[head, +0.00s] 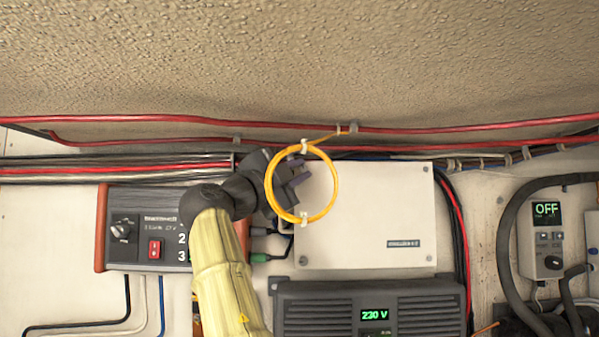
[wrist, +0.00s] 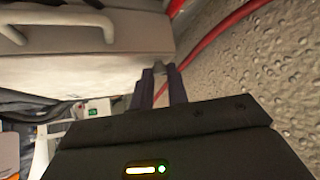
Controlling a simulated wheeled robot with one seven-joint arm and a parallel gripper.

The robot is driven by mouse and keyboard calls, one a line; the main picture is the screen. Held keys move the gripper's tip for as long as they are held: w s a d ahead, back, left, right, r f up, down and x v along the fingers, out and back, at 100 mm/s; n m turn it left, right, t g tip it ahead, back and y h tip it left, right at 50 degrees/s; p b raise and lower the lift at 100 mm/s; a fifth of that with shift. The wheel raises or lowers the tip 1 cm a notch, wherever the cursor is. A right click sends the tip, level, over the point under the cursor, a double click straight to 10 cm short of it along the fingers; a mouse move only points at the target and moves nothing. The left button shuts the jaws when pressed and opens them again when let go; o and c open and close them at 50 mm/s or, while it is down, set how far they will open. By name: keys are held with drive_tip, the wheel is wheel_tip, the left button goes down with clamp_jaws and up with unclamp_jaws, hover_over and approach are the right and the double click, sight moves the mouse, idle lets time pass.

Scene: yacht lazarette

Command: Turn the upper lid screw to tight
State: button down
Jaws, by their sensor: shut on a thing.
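A white box with a flat lid (head: 375,215) is mounted on the wall; its edge also shows in the wrist view (wrist: 100,75). My gripper (head: 300,172) is at the lid's upper left corner, partly behind an orange cable loop. In the wrist view its two dark fingers (wrist: 162,75) are close together at the box's corner, shut on a small grey piece (wrist: 161,66), which looks like the upper lid screw. The fingers hide most of it, so its turn cannot be read. Another small screw (head: 303,260) shows at the lid's lower left.
The orange cable loop (head: 337,185) hangs in front of my gripper from a clip above. Red cables (head: 430,131) run just above the box. A dark unit reading 230 V (head: 375,315) is below, and a switch panel (head: 137,230) is left.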

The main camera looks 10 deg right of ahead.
drive_tip(key=c, duration=1.4)
unclamp_jaws()
drive_tip(key=shift+d, duration=0.1)
drive_tip(key=shift+o, duration=0.2)
drive_tip(key=shift+w, duration=0.15)
drive_tip(key=shift+f, duration=0.1)
drive_tip(key=b+v, duration=0.6)
drive_tip(key=v, duration=1.1)
drive_tip(key=shift+a, duration=0.25)
drive_tip(key=shift+w+d, duration=0.15)
